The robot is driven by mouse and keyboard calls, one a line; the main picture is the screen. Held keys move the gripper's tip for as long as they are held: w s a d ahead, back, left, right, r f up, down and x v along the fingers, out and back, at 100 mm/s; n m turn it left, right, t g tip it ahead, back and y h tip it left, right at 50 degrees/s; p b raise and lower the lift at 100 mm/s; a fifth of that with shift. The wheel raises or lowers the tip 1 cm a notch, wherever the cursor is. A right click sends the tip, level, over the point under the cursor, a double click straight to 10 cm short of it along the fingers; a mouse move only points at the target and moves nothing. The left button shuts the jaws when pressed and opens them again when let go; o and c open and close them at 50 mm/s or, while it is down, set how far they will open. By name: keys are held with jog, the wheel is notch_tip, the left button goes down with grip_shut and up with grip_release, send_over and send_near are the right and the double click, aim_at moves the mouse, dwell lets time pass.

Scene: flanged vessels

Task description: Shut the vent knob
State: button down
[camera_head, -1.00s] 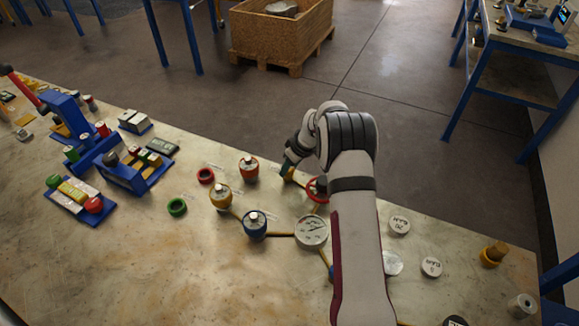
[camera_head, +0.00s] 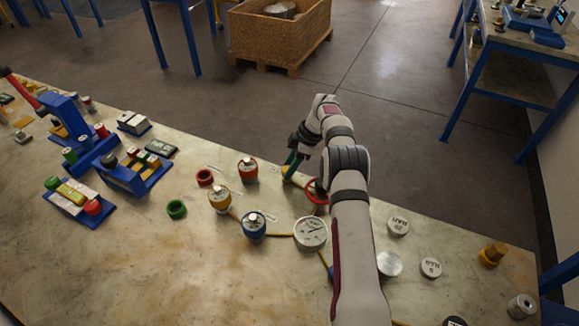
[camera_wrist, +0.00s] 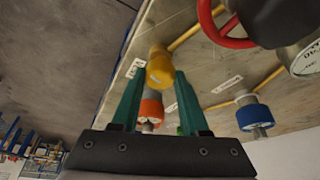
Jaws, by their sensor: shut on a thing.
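A yellow knob (camera_wrist: 160,68) sits at the end of a yellow pipe on the bench. In the wrist view it is between the tips of my gripper's green fingers (camera_wrist: 160,78), which are shut on it. In the head view my gripper (camera_head: 291,165) points down at the bench's far edge, and only a bit of the yellow knob (camera_head: 286,174) shows beside it.
A red handwheel (camera_head: 315,190) and a round gauge (camera_head: 310,233) stand close to my arm. Loose weights (camera_head: 398,226) lie at the right.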

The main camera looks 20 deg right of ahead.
jog(key=shift+n, duration=0.5)
jog(key=shift+c, duration=2.1)
grip_release()
jog(key=w+v, duration=0.1)
jog(key=v, duration=0.6)
jog(key=shift+s+r, duration=0.25)
jog(key=shift+s, duration=0.2)
jog(key=shift+d, duration=0.1)
